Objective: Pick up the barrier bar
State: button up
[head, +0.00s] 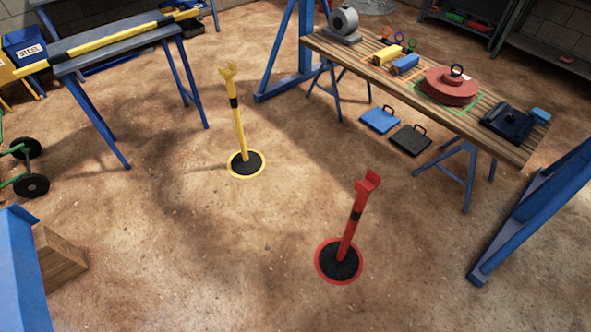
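The barrier bar (106,40) is a long yellow bar with black bands. It lies lengthwise on a narrow blue-legged trestle (150,37) at the upper left, its near end jutting past the trestle's left edge. A yellow post (238,125) with a forked top stands on the floor in a yellow ring. A red post (352,225) with a forked top stands nearer, to the right, in a red ring. Both forks are empty. My gripper is not in view.
A wooden workbench (480,130) with a red disc part (451,88) and blocks stands at the right. Two pads (380,120) lie beside it. Blue frame legs (530,215) stand right. A green cart (22,170) and a wooden block (60,257) are left.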

aim_at(53, 60)
jog(key=i+j+u, duration=0.15)
jog(key=i+j, duration=0.25)
jog(key=i+j+u, duration=0.2)
jog(key=i+j, duration=0.25)
jog(key=j, duration=0.15)
jog(key=i+j+u, duration=0.15)
jog(key=i+j, duration=0.2)
jog(key=i+j+u, duration=0.2)
jog(key=i+j, duration=0.15)
jog(key=i, duration=0.25)
jog(key=i+j+u, duration=0.15)
jog(key=i, duration=0.35)
jog(key=i+j+u, duration=0.2)
jog(key=i, duration=0.35)
jog(key=i+u, duration=0.25)
jog(key=u, duration=0.15)
jog(key=i+l+u, duration=0.15)
jog(key=u, duration=0.2)
jog(key=i+l+u, duration=0.15)
jog(key=i, duration=0.55)
